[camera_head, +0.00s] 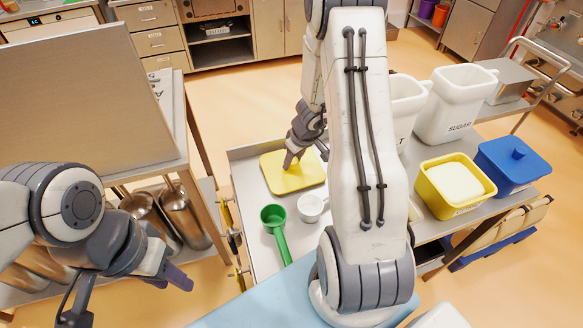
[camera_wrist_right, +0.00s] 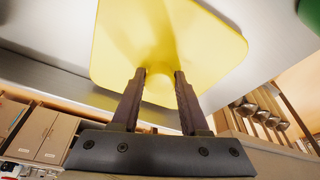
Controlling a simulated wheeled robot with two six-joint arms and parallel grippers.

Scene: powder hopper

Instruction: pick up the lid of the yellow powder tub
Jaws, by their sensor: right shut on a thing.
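The yellow lid (camera_head: 305,175) lies flat over the left end of the metal worktop. Its round yellow knob (camera_wrist_right: 158,72) sits between the fingers of my right gripper (camera_wrist_right: 157,78), which is shut on it. In the head view my right gripper (camera_head: 291,160) reaches down onto the lid. I cannot tell whether the lid touches the worktop. The yellow tub (camera_head: 437,198) stands open at the right, full of white powder (camera_head: 456,182). My left gripper (camera_head: 178,278) hangs at the lower left, away from the worktop; its finger gap is unclear.
A green scoop (camera_head: 275,225) and a white cup (camera_head: 311,208) lie near the lid on the worktop (camera_head: 252,240). A blue lidded tub (camera_head: 511,170) stands beside the yellow tub. White bins (camera_head: 455,102) stand behind. My right arm hides the worktop's middle.

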